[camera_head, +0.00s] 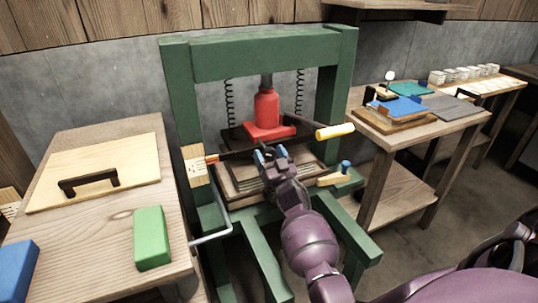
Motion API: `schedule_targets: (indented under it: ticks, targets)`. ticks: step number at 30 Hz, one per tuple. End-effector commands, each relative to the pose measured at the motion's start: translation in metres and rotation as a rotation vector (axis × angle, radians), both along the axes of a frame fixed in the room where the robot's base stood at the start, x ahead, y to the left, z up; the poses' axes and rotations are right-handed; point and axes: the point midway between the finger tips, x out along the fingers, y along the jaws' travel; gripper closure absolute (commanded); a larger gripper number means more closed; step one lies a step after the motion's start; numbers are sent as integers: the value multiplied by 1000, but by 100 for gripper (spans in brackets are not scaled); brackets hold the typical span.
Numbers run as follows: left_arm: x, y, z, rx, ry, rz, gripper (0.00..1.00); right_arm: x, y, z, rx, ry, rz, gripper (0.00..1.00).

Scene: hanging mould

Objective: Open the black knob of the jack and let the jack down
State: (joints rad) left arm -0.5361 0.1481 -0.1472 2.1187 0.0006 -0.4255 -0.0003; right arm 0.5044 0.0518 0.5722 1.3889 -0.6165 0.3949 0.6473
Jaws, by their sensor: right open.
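The red jack (267,108) stands upright inside the green press frame (182,104), under its top beam. A dark lever with a pale yellow grip (335,130) sticks out to the right of the jack. My right gripper (269,154) has blue fingertips and is open, just in front of and below the jack's red base, apparently apart from it. I cannot make out the black knob; the dark parts around the fingertips are too small to tell apart. Whether anything is between the fingers is unclear. My left gripper is not in view.
A wooden table at left holds a board with a black handle (88,181), a green block (151,238) and a blue block (18,270). A right-hand table (372,187) carries boards and blue and green pieces. A wooden-handled tool (330,180) lies at the press's right.

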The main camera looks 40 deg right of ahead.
Motion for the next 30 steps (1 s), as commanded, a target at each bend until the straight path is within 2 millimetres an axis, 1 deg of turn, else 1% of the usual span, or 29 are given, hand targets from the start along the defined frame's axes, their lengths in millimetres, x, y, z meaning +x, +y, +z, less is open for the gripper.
schedule_targets:
  ticks: [9, 14, 18, 19, 26, 30]
  targets:
    - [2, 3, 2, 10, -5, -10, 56, 2, -1, 1, -1, 0, 0, 31]
    - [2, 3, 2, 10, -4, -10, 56, 2, -1, 1, 0, 0, 0, 56]
    - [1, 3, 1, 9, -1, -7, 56, 2, -1, 1, 0, 0, 0, 77]
    - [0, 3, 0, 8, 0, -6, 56, 2, 0, 1, 0, 0, 0, 80]
    - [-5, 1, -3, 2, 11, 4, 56, 1, -1, 1, -24, 6, 0, 80]
    - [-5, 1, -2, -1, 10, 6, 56, 1, -1, 1, -81, 20, 0, 80]
